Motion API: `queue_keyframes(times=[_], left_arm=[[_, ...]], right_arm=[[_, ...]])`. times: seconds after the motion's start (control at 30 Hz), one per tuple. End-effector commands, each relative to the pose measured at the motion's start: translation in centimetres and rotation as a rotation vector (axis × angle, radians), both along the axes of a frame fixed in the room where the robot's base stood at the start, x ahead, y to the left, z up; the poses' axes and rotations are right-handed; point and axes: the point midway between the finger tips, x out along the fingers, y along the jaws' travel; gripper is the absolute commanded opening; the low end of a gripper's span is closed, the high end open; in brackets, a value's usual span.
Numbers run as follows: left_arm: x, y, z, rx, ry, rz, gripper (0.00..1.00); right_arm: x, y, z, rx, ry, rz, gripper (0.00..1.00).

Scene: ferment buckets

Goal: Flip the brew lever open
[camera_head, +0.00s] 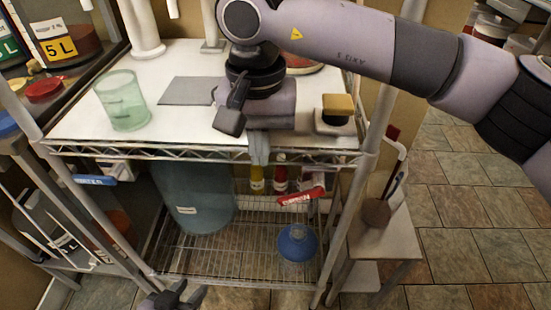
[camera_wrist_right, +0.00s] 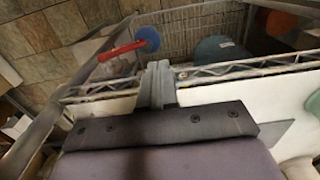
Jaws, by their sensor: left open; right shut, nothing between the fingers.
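A red lever-like bar with white lettering (camera_head: 302,196) shows below the front edge of the white rack top, right of centre. It also shows as a red bar in the right wrist view (camera_wrist_right: 120,51). Which part is the brew lever I cannot tell for certain. My right gripper (camera_head: 259,150) is shut and empty, pointing down at the rack's front edge, above and left of the red bar and apart from it. Its closed fingers show in the right wrist view (camera_wrist_right: 157,82). My left gripper (camera_head: 178,295) is open and empty at the bottom edge, low before the rack.
A large blue-green bucket (camera_head: 190,200) and a blue round vessel (camera_head: 297,244) stand on the wire shelf. A green cup (camera_head: 122,101) and a yellow-topped block (camera_head: 337,108) stand on the white top (camera_head: 75,122). A blue tag (camera_head: 95,180) sits left.

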Motion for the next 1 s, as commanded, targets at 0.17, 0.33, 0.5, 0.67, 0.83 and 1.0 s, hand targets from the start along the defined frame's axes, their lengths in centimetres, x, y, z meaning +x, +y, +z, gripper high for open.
queue_keyframes(times=[0.17, 0.33, 0.5, 0.67, 0.83, 1.0], left_arm=[[-0.5, 0.1, -0.5, 0.005, 0.018, -0.001, 0.4], [-0.6, 0.1, -0.4, 0.005, 0.017, -0.001, 0.4], [-0.5, 0.1, -0.3, 0.004, 0.012, -0.002, 0.4], [-0.5, 0.1, -0.2, 0.004, 0.011, -0.002, 0.4], [-0.5, 0.0, -0.2, 0.003, 0.01, -0.001, 0.4], [-0.3, -0.1, -1.0, -0.002, 0.006, 0.002, 0.4]], right_arm=[[0.0, 2.0, 3.5, 0.001, -0.004, 0.0, 0.0], [0.0, 2.9, 5.2, 0.0, -0.001, 0.001, 0.0], [0.1, 3.2, 5.7, 0.001, 0.0, 0.0, 0.0], [0.1, 3.2, 5.8, 0.001, 0.0, 0.0, 0.0], [0.1, 3.2, 5.7, 0.0, -0.002, 0.001, 0.0], [0.6, 2.8, 5.3, -0.02, -0.039, 0.0, 0.0]])
